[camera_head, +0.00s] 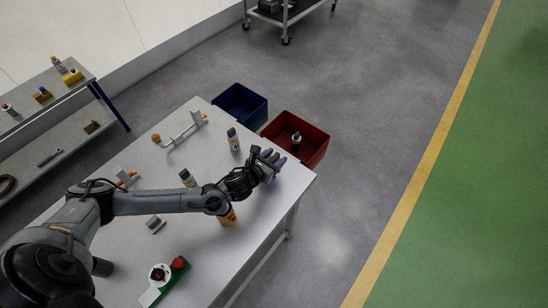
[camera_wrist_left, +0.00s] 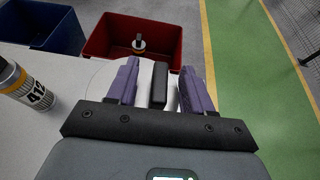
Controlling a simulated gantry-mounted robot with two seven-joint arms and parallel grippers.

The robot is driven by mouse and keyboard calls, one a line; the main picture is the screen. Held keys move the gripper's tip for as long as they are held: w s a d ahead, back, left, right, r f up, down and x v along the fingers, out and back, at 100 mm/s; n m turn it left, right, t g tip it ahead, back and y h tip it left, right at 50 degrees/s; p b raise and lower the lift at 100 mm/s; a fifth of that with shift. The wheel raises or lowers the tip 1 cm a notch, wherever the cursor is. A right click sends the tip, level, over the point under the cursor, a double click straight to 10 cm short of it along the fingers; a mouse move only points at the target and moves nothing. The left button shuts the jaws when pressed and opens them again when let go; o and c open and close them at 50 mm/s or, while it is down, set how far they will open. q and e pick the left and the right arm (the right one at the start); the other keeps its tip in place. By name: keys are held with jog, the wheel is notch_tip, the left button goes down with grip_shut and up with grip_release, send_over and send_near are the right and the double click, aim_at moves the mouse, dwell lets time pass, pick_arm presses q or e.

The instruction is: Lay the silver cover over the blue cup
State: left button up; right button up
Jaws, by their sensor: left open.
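My left gripper (camera_head: 270,164) is over the right end of the table. In the left wrist view its two purple fingers (camera_wrist_left: 158,82) are open. A black upright handle (camera_wrist_left: 159,84) stands between them, with gaps on both sides. A pale silver round surface, which looks like the silver cover (camera_wrist_left: 103,78), lies under and around the fingers. In the head view the gripper hides it. I see no blue cup in either view, and I cannot tell whether it is under the cover. My right gripper is not in view.
A red bin (camera_head: 314,153) with a dark-and-white item in it and a blue bin (camera_head: 260,112) stand just past the table (camera_head: 258,232). A labelled bottle (camera_head: 233,139) is near the gripper. A green block with a red button (camera_head: 178,263) sits at the front.

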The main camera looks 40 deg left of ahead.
pick_arm(q)
jog(key=shift+s, duration=0.1)
jog(key=v, duration=1)
jog(key=shift+s+r, duration=0.15)
jog(key=shift+s, duration=0.15)
